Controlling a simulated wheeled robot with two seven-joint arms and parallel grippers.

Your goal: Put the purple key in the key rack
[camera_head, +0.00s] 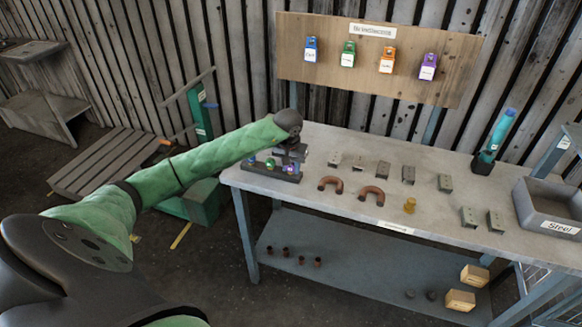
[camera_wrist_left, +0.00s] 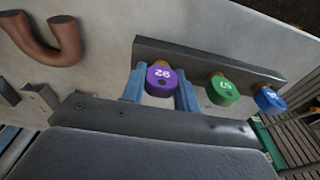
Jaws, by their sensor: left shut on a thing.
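The key rack (camera_head: 262,173) is a low dark bar at the left end of the workbench; its bar also shows in the left wrist view (camera_wrist_left: 205,58). My left gripper (camera_head: 289,163) is over the rack's right end. In the left wrist view its blue fingers (camera_wrist_left: 160,92) are shut on the purple key (camera_wrist_left: 160,77), marked 92. The purple key is at the rack bar, in line with a green key (camera_wrist_left: 222,90) and a blue key (camera_wrist_left: 268,98). Whether it is fully seated is hidden.
Two brown U-shaped pipes (camera_head: 330,184) lie right of the rack. Several small metal blocks (camera_head: 408,174), a brass part (camera_head: 410,205) and a grey bin (camera_head: 550,205) are further right on the bench (camera_head: 330,215). A board (camera_head: 375,65) with coloured padlock-like tags stands behind.

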